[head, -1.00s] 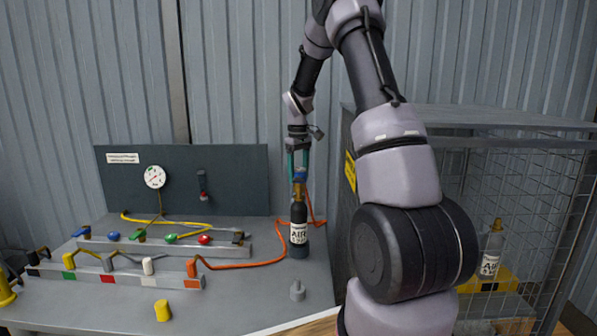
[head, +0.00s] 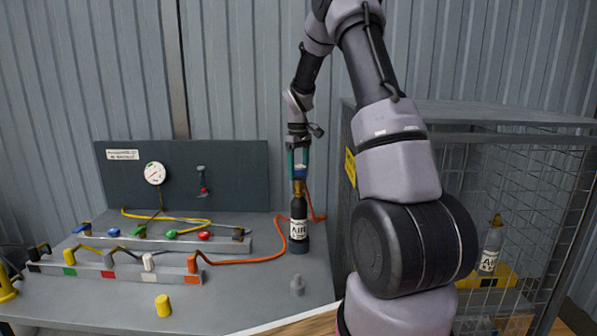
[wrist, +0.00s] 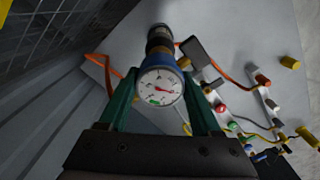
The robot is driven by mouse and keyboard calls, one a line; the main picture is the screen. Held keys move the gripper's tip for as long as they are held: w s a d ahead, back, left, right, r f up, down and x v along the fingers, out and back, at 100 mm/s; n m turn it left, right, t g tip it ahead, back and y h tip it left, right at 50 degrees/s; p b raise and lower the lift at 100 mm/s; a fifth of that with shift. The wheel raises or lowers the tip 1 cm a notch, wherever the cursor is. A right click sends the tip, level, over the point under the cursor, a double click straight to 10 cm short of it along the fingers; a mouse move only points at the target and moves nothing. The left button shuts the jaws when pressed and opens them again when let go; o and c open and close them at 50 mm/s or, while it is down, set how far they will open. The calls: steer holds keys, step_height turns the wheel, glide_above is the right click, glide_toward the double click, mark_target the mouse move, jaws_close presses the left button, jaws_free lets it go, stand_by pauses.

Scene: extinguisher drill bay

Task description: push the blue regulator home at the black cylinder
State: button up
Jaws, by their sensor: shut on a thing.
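The black cylinder (head: 298,222) stands upright on the grey bench, with a white "AIR" label and a brass neck. The blue regulator (head: 299,173) sits at the top of the cylinder, in line with it. My gripper (head: 298,164) points straight down and its green fingers are shut on the regulator. In the wrist view the regulator (wrist: 163,82) shows its round white gauge between the two fingers, with the dark cylinder (wrist: 159,40) beyond it. Whether the regulator is fully seated on the neck is hidden by the fingers and gauge.
An orange hose (head: 250,261) runs across the bench to behind the cylinder. Rails with coloured valves (head: 160,241) stand to the left. A mesh cage (head: 480,200) with another cylinder stands to the right.

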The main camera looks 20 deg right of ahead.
steer(key=shift+f, duration=0.75)
stand_by(0.3)
steer(key=o, duration=1.5)
step_height(320, 180, up, 11)
steer(key=shift+r, duration=0.1)
steer(key=s+a+r+m+t, duration=0.2)
steer(key=s+a+r, duration=0.1)
steer(key=s+r, duration=0.4)
steer(key=s+a+r+m+t, duration=0.25)
steer(key=s+r, duration=0.25)
steer(key=s, duration=0.3)
steer(key=s+a+m+t, duration=0.1)
steer(key=s, duration=0.4)
steer(key=s+a+m+y, duration=0.1)
steer(key=s+a, duration=0.1)
steer(key=s, duration=0.4)
steer(key=s+a+m+t+y, duration=0.1)
steer(key=s+m, duration=0.1)
steer(key=s, duration=0.3)
steer(key=shift+s+a+r+t, duration=0.2)
steer(key=shift+s+a+t, duration=0.05)
steer(key=shift+a+t, duration=0.1)
